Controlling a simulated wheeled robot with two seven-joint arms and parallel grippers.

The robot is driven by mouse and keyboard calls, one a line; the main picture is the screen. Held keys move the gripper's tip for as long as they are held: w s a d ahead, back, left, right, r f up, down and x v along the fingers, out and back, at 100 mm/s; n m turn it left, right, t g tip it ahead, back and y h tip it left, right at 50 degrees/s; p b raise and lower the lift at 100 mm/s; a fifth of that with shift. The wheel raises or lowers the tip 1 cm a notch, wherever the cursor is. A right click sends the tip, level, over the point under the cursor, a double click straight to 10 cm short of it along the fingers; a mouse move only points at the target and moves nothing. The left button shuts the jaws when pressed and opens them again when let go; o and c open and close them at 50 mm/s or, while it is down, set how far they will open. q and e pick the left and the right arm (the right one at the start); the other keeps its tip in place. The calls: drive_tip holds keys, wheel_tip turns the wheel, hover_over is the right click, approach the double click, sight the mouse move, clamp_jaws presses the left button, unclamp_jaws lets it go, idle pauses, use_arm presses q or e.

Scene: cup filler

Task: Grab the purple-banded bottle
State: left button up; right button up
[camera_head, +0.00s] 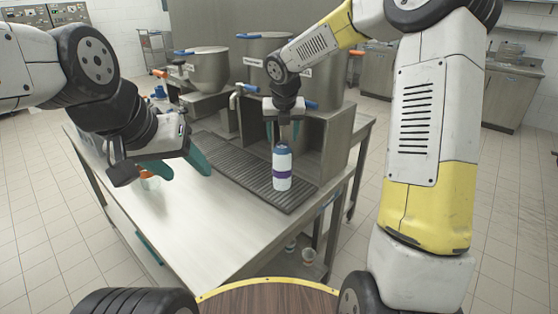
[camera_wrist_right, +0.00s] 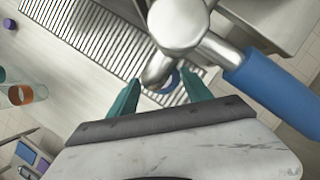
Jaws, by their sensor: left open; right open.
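The purple-banded bottle (camera_head: 282,168) stands upright on the ribbed drip tray. It is pale blue and white, with a purple band around its middle. My right gripper (camera_head: 288,128) is open, pointing down near the bottle's top in the head view. In the right wrist view its teal fingers (camera_wrist_right: 160,97) are apart, with a metal tap and a blue ring between them; the ring may be the bottle's top, mostly hidden by the tap. I cannot tell whether the fingers touch the bottle. My left gripper (camera_head: 178,167) is open and empty over the table's left part.
The drip tray (camera_head: 222,160) runs below the dispenser taps. A blue tap handle (camera_wrist_right: 268,92) and the metal tap (camera_wrist_right: 178,25) are close to my right gripper. Large steel pots (camera_head: 208,70) stand behind. The table's front (camera_head: 225,235) is clear. Cups with orange (camera_wrist_right: 18,95) lie at the left.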

drive_tip(key=shift+w+f, duration=0.25)
drive_tip(key=shift+f, duration=0.45)
clamp_jaws()
drive_tip(key=shift+r, duration=0.1)
idle(0.8)
